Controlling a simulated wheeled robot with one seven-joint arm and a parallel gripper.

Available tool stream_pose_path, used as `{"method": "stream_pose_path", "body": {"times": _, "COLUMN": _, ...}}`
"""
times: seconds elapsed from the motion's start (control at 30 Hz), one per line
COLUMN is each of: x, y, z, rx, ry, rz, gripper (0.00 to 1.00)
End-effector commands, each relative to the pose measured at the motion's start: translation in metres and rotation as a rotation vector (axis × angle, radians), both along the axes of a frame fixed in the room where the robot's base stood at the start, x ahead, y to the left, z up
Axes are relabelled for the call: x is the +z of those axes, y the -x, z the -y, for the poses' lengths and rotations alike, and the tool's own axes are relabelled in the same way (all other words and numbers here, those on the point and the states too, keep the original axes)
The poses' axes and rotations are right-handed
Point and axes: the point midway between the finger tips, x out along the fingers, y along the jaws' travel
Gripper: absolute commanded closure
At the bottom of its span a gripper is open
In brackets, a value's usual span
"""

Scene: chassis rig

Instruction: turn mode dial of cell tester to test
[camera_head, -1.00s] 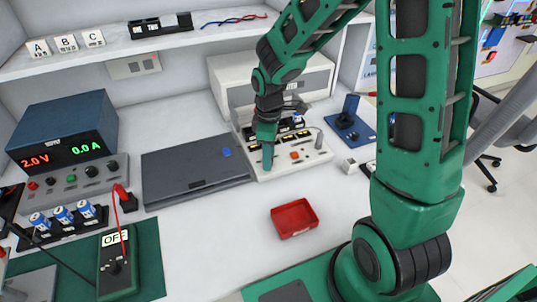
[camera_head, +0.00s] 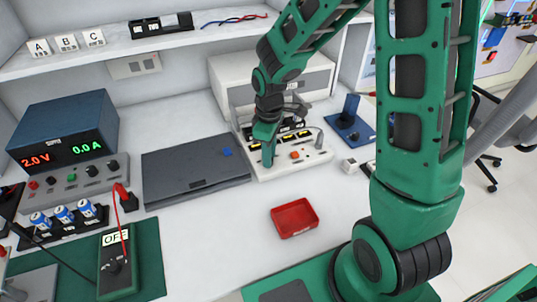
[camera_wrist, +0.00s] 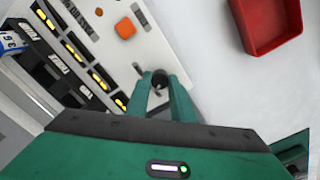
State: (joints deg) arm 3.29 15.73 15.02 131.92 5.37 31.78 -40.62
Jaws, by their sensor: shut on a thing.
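The cell tester (camera_head: 312,158) is a white panel with dark cell bays and yellow displays, on the bench at the back centre. My gripper (camera_head: 267,163) points down at its front left part. In the wrist view, my gripper (camera_wrist: 159,88) has its two green fingers on either side of a small dark round knob, the mode dial (camera_wrist: 160,77), and is closed on it. The dial's pointer and setting cannot be read. In the head view, my fingers hide the dial. An orange button (camera_wrist: 125,28) sits beside it on the panel.
A red tray (camera_head: 294,231) lies in front of the tester. A closed grey laptop-like case (camera_head: 190,170) lies to its left, and a blue stand (camera_head: 350,128) to its right. A power supply (camera_head: 65,125) stands far left. The bench around the red tray is clear.

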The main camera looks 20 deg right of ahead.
Motion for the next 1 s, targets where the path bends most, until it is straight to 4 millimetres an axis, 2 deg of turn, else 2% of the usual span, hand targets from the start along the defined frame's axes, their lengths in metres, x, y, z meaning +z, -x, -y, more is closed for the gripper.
{"method": "stream_pose_path", "body": {"times": 0.6, "x": 0.0013, "y": -0.0027, "z": 0.0013, "rx": -0.520, "ry": 0.002, "rz": 0.008, "gripper": 1.00}}
{"method": "stream_pose_path", "body": {"times": 1.0, "x": 0.0015, "y": -0.0032, "z": 0.0010, "rx": -0.684, "ry": 0.001, "rz": 0.009, "gripper": 1.00}}
